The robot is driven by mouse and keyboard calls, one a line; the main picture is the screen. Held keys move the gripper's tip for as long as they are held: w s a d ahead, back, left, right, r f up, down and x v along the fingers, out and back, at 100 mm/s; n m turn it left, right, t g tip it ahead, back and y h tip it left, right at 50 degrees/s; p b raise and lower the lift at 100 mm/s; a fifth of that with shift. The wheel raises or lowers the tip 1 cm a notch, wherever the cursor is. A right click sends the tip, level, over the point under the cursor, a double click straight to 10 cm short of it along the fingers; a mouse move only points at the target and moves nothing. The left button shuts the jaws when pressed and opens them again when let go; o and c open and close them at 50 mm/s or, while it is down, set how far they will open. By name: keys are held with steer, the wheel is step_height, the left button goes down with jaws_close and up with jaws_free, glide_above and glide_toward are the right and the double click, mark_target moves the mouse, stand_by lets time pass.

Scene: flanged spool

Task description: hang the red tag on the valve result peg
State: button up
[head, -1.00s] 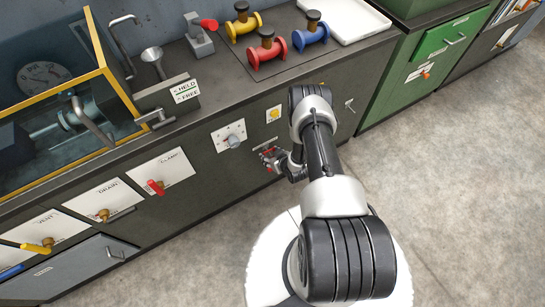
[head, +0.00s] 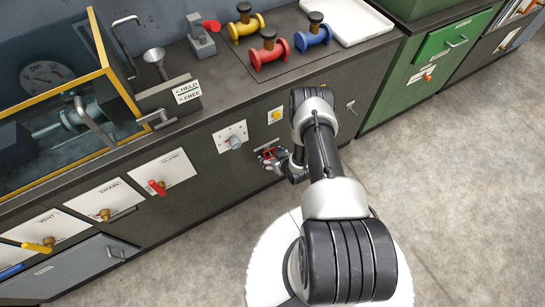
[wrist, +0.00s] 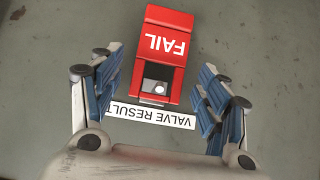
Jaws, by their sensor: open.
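The red tag (wrist: 165,42), marked FAIL, lies against the grey-green panel in the wrist view, which shows it upside down. A pale round peg tip (wrist: 159,88) shows inside the opening at the tag's label end, so the tag appears to hang on the peg. The VALVE RESULT label (wrist: 152,114) is beside that end. My gripper (wrist: 159,64) is open, with a blue-padded finger on each side of the tag and a gap visible on both sides. In the head view my gripper (head: 271,157) is at the cabinet front, with red showing there; details are too small to tell.
A knob plate (head: 231,137) and a yellow button (head: 275,115) are near my gripper on the cabinet front. The CLAMP panel (head: 163,178) with a red handle is to the left. Spools (head: 269,52) stand on the counter above. The floor at right is clear.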

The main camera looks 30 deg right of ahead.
stand_by(0.3)
steer(key=v, duration=1.2)
steer(key=shift+r, duration=0.1)
steer(key=w+d+r+g+h, duration=0.1)
steer(key=w+r, duration=0.3)
steer(key=r, duration=0.9)
steer(key=w+d+r+g+h, duration=0.1)
steer(key=w+r, duration=0.4)
steer(key=r, duration=0.7)
steer(key=s+a+r+g, duration=0.1)
steer(key=s+a+r, duration=0.15)
steer(key=r, duration=0.55)
steer(key=s+a+r, duration=0.2)
steer(key=a+r, duration=0.1)
steer(key=r, duration=0.4)
steer(key=s+a+r, duration=0.3)
steer(key=s+r, duration=0.1)
steer(key=s, duration=0.3)
steer(key=s+a+r+g+y, duration=0.1)
steer(key=s+a+r, duration=0.3)
steer(key=s, duration=0.4)
steer(key=s+a+r, duration=0.4)
steer(key=s, duration=0.3)
steer(key=shift+s+g+y, duration=0.3)
steer(key=shift+s, duration=0.05)
